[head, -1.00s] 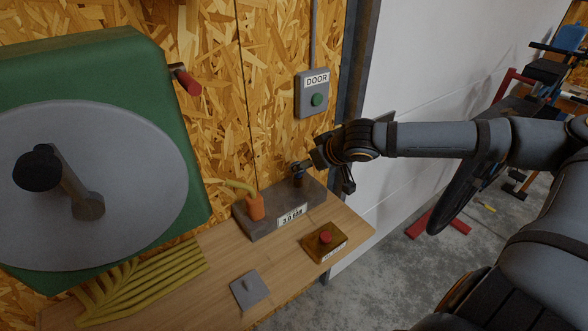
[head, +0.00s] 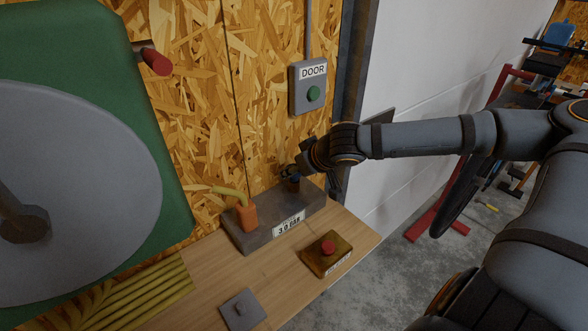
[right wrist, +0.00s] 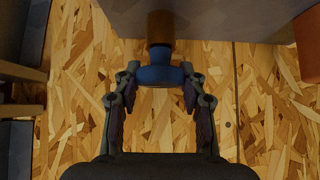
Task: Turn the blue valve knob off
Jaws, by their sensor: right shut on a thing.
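The blue valve knob (right wrist: 160,75) shows in the right wrist view on a brass-coloured stem (right wrist: 160,27) that comes out of a grey block. My right gripper (right wrist: 159,70) has one finger on each side of the knob and is shut on it. In the head view my right gripper (head: 293,171) is at the back right end of the grey block (head: 258,233), and the knob is mostly hidden by the fingers there. My left gripper is in no view.
The block carries a pressure label (head: 289,223) and an orange fitting (head: 247,216) with a yellow hose.

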